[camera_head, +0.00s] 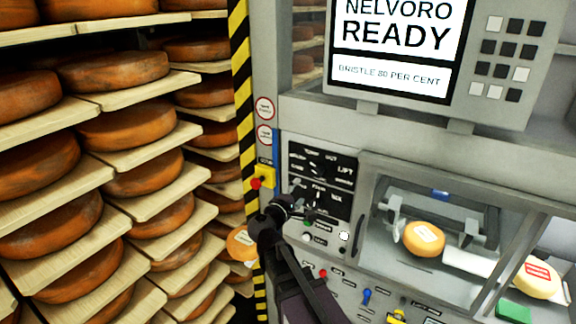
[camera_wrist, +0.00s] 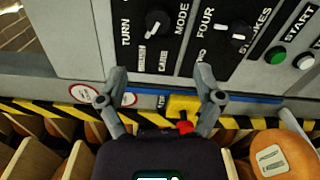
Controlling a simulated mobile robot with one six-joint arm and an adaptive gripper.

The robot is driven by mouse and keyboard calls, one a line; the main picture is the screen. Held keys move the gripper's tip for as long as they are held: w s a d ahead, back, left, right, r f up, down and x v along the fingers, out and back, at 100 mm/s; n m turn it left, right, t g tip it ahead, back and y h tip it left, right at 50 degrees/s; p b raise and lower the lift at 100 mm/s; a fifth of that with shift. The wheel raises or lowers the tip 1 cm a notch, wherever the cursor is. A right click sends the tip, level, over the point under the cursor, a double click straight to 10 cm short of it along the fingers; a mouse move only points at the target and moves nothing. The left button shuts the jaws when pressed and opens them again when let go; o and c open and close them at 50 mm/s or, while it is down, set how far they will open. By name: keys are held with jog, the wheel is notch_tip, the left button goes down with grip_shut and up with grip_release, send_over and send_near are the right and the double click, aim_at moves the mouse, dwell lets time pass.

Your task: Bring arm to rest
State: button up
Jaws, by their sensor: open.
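My gripper (camera_head: 300,209) is in front of the machine's dark control panel (camera_head: 322,176) in the head view. In the wrist view my gripper (camera_wrist: 159,84) is open, with its two fingers spread and nothing between them. Beyond the fingertips is the panel, with a black mode knob (camera_wrist: 157,23) marked TURN and CARE and a second knob (camera_wrist: 240,33) marked FOUR and STROKES. Both knobs appear clear of the fingers. My arm is bent in the lower middle of the head view and hides part of the lower panel.
Racks of orange cheese wheels (camera_head: 133,124) on wooden boards (camera_head: 146,145) fill the left. A yellow box with a red button (camera_head: 256,183) is near my arm. A screen (camera_head: 396,40) reads NELVORO READY. A cheese wheel (camera_head: 425,238) sits behind the machine's window.

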jog(key=s+d+f+m+g+y+b, duration=0.1)
jog(key=s+d+f+m+g+b, duration=0.3)
jog(key=f, duration=0.5)
jog(key=s+d+f+m+g+y+b, duration=0.1)
jog(key=s+d+f+m+g+b, duration=0.1)
jog(key=s+d+f+m+g, duration=0.5)
jog(key=s+a+f+m+g+y+b, duration=0.1)
jog(key=s+f+y+b, duration=0.1)
jog(key=s+f+y, duration=0.2)
jog(key=s+a+f+m+g+y+b, duration=0.1)
jog(key=s+a+f+g+y+b, duration=0.1)
jog(key=f, duration=0.8)
jog(key=s+y+b, duration=0.1)
jog(key=y, duration=0.1)
jog(key=shift+s+a+g+y, duration=0.25)
jog(key=shift+s+g+y, duration=0.05)
jog(key=shift+s, duration=0.1)
